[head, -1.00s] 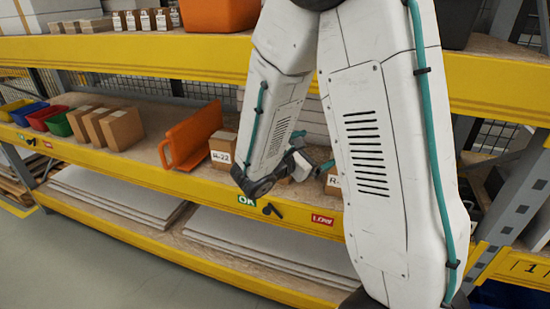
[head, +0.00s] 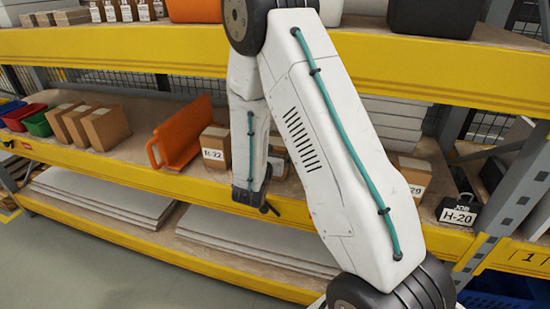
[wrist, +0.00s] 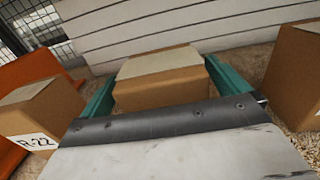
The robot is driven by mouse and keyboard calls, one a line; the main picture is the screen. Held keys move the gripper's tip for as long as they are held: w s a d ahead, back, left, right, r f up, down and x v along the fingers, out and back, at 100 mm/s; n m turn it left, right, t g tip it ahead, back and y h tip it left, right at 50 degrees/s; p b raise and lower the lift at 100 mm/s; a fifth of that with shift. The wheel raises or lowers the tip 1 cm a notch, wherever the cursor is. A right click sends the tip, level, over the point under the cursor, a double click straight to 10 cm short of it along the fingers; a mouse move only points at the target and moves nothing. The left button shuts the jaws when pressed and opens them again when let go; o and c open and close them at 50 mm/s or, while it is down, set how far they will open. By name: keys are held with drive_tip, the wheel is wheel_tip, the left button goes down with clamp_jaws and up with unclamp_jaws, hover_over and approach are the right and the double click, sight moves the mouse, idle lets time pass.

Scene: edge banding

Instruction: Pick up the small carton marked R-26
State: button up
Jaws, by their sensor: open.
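A small brown carton (wrist: 160,85) with a pale tape strip on top stands in the middle of the wrist view. My gripper (wrist: 165,90) is open, with one teal finger on each side of it. I cannot tell whether either finger touches it. Its front face is mostly hidden by the gripper body, so no label can be read. In the head view, part of a carton (head: 278,163) shows behind my arm. The gripper fingers cannot be made out there. No marking R-26 is readable in either view.
The carton marked R-22 (head: 215,152) stands to the left, beside an orange holder (head: 182,135). A carton ending in 29 (head: 412,178) and a black item marked H-20 (head: 458,208) stand to the right. A yellow upper shelf beam (head: 150,53) runs overhead.

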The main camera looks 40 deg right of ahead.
drive_tip(key=shift+x, duration=1.15)
drive_tip(key=c, duration=1.1)
drive_tip(key=shift+r, duration=0.1)
drive_tip(key=shift+c, duration=0.2)
